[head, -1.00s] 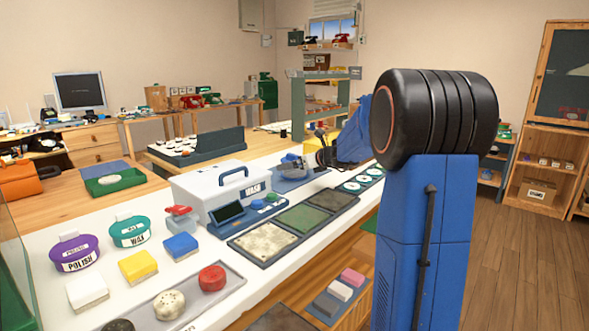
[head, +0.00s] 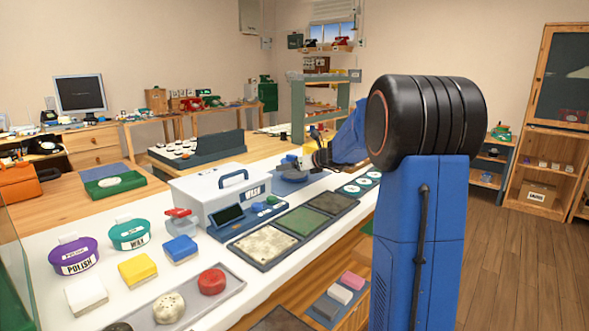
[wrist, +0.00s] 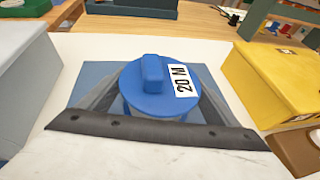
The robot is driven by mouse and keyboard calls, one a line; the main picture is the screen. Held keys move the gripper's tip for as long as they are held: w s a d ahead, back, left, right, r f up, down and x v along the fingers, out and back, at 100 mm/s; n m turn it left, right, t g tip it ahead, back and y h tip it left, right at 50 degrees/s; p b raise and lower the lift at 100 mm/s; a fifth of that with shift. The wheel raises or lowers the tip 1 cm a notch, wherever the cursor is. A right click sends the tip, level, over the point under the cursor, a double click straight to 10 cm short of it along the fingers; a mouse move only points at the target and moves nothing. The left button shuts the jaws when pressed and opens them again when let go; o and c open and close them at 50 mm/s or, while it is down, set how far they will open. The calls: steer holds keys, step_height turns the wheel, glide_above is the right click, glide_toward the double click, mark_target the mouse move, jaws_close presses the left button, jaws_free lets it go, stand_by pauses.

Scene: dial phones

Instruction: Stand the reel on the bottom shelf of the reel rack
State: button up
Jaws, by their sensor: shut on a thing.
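The reel (wrist: 150,100) is a round blue drum with a raised blue knob and a white "20 M" label. It is upright, knob side up, in the wrist view. My gripper (wrist: 158,92) is shut on it, with a grey finger at each side. A blue mat (wrist: 92,75) lies below the reel; I cannot tell whether they touch. In the head view my gripper (head: 318,157) is small, low over the white counter behind the wash box, and the reel is hard to make out. A grey-green shelf unit (head: 345,95) stands beyond, perhaps the reel rack.
The white wash box (head: 210,192) stands left of my gripper, and a yellow box (wrist: 270,80) stands close on the right. Framed pads (head: 306,226), sponges and tins cover the near counter. Bare wooden floor (head: 510,270) lies to the right.

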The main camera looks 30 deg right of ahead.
step_height(320, 180, up, 17)
steer(key=shift+r, duration=0.2)
